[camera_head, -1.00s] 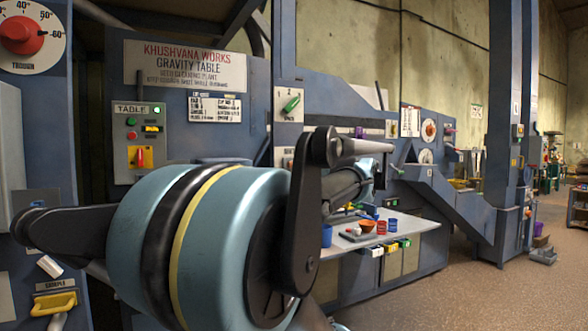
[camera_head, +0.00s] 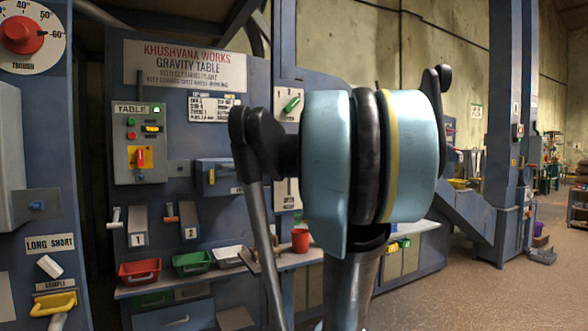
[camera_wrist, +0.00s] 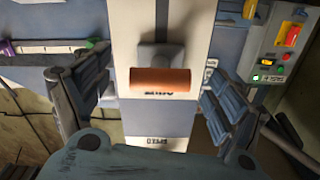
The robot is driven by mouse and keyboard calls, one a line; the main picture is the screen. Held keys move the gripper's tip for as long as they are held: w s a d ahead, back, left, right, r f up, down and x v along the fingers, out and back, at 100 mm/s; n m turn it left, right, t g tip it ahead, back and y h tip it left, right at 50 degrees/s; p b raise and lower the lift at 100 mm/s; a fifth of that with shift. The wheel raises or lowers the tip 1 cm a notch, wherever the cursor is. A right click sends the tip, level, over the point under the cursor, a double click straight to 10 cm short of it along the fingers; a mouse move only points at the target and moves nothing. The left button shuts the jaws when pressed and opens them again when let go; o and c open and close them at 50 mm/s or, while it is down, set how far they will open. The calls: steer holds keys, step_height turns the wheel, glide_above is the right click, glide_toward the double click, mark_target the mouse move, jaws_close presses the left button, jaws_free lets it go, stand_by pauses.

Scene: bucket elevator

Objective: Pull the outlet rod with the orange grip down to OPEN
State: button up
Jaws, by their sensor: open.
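In the wrist view the orange grip (camera_wrist: 160,82) is a short bar across the picture on a grey stem, in front of a white plate (camera_wrist: 175,20). The picture looks upside down, and the lettering by the grip is too blurred to read. My gripper (camera_wrist: 155,88) is open, with one finger on each side of the grip and clear gaps to both. I cannot tell how far the grip is in depth. In the head view my arm hides the gripper and the grip; part of a white plate (camera_head: 288,192) shows beside the arm.
The TABLE switch panel (camera_head: 139,143) stands left of my arm; it also shows in the wrist view (camera_wrist: 280,50). Below are chutes 1 (camera_head: 138,225) and 2 (camera_head: 188,219), and red (camera_head: 140,273) and green (camera_head: 192,263) trays. A red cup (camera_head: 300,240) stands near my arm.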

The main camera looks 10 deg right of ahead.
steer(key=shift+x, duration=1)
steer(key=c, duration=1.5)
step_height(320, 180, down, 9)
steer(key=shift+f, duration=0.2)
steer(key=shift+s+f, duration=0.1)
steer(key=shift+f, duration=0.45)
steer(key=o, duration=1.5)
